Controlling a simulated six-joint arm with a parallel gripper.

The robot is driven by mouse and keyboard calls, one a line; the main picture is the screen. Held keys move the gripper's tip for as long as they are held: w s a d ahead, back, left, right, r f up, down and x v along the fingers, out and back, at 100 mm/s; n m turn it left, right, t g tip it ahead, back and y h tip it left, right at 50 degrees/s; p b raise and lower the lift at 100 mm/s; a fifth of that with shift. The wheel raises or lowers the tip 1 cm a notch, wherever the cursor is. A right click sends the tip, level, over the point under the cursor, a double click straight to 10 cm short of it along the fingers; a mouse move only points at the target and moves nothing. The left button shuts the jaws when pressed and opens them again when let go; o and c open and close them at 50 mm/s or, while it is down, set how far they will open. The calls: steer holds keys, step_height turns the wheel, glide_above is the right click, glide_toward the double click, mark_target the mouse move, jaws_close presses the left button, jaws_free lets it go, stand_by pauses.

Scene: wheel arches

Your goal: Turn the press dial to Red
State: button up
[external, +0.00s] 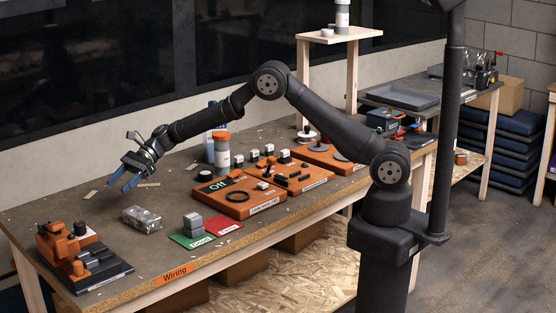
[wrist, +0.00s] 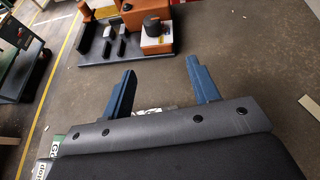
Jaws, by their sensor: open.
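The orange press (external: 55,243) sits on a dark base at the near left corner of the table. It also shows at the top of the wrist view (wrist: 105,8). A black round knob (external: 80,228), which looks like its dial, stands on its right side; in the wrist view the knob (wrist: 152,26) sits on an orange block with white and yellow parts. The dial's setting is too small to read. My gripper (external: 125,182) is open and empty above the table, behind and right of the press. In the wrist view its blue fingers (wrist: 161,68) are apart, short of the knob.
A silver packet (external: 142,219) lies on the table below my gripper. An orange panel reading "Off" (external: 237,196) stands behind. Bare tabletop lies between fingers and press.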

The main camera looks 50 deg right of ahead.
steer(key=s+a, duration=0.1)
steer(key=a, duration=0.2)
glide_toward(71, 225)
steer(key=x, duration=1)
steer(key=shift+f, duration=0.45)
steer(key=shift+c, duration=0.4)
steer(key=c, duration=0.9)
steer(key=shift+r+g, duration=0.1)
steer(key=shift+g, duration=0.5)
steer(key=shift+n+g, duration=0.5)
steer(key=shift+n, duration=0.1)
